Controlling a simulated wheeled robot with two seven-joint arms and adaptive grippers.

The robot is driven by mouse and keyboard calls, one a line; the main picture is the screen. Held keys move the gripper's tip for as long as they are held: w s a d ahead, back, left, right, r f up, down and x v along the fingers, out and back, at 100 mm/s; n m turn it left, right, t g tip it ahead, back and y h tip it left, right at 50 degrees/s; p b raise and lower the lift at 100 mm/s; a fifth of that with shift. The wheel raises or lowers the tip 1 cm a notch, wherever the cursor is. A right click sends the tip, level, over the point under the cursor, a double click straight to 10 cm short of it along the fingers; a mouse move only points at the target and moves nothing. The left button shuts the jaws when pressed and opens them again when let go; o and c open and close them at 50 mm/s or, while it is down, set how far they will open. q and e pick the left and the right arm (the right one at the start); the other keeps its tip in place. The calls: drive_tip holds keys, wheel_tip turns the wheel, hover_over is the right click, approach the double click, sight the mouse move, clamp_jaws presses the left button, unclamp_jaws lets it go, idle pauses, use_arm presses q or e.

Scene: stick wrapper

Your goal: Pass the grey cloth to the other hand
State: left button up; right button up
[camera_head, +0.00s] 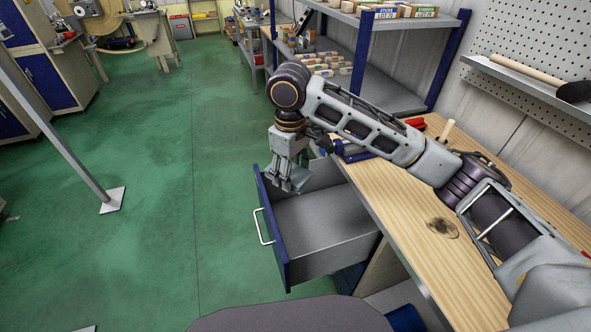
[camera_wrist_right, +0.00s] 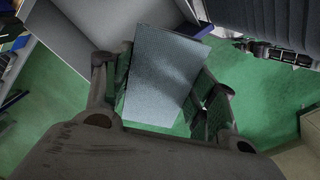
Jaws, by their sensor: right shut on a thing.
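The grey cloth (camera_wrist_right: 163,75) shows in the right wrist view as a flat, pale blue-grey rectangle between the two fingers of my right gripper (camera_wrist_right: 160,112). In the head view my right gripper (camera_head: 284,184) points down over the far end of the open drawer, shut on the cloth. Only a small grey part of the cloth (camera_head: 299,180) shows there, beside the fingers. My left gripper is not in view.
The open drawer (camera_head: 325,222) has a blue front and a pale handle; its visible floor is bare. The wooden bench top (camera_head: 410,215) is at the right, with a shelf rack (camera_head: 385,85) behind. Green floor (camera_head: 160,230) lies open at the left.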

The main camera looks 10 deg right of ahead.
drive_tip(key=w+a+f+n, duration=0.3)
drive_tip(key=f, duration=0.1)
drive_tip(key=shift+w, duration=0.15)
drive_tip(key=shift+a+f, duration=0.1)
idle(0.7)
drive_tip(key=s+d+r+m, duration=0.7)
drive_tip(key=d+r, duration=0.2)
drive_tip(key=r, duration=0.2)
drive_tip(key=shift+r+m, duration=0.4)
idle(0.3)
idle(0.4)
drive_tip(key=w+a+m, duration=0.4)
drive_tip(key=w+a, duration=0.5)
drive_tip(key=a, duration=0.2)
drive_tip(key=shift+w+a+m, duration=0.15)
drive_tip(key=shift+w+m, duration=0.05)
drive_tip(key=shift+m, duration=0.1)
idle(0.4)
drive_tip(key=shift+f, duration=0.1)
idle(0.4)
